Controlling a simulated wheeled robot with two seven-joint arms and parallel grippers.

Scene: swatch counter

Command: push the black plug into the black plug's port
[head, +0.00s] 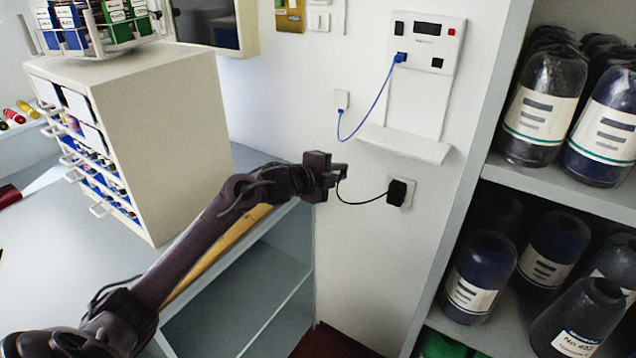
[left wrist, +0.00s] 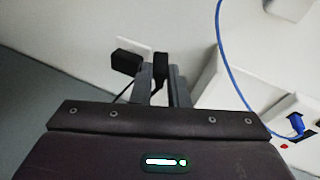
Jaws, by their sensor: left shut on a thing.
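My left gripper (head: 338,173) is shut on the black plug (left wrist: 160,64), which sits between its two fingers in the left wrist view. In the head view the plug is mostly hidden by the fingers. A thin black cable (head: 362,202) hangs from it to a black adapter (head: 398,193) at a wall outlet. The white wall panel (head: 428,40) is above and to the right of the gripper, well apart from it. It has dark square openings at upper left (head: 399,28) and lower right (head: 437,63); I cannot tell which is the black plug's port. My right gripper is not in view.
A blue plug (head: 400,58) sits in the panel, its blue cable (head: 370,112) looping to a small wall box (head: 341,99). A white ledge (head: 405,144) juts out below the panel. A shelf (head: 556,187) of yarn cones stands right; a drawer cabinet (head: 165,135) stands left.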

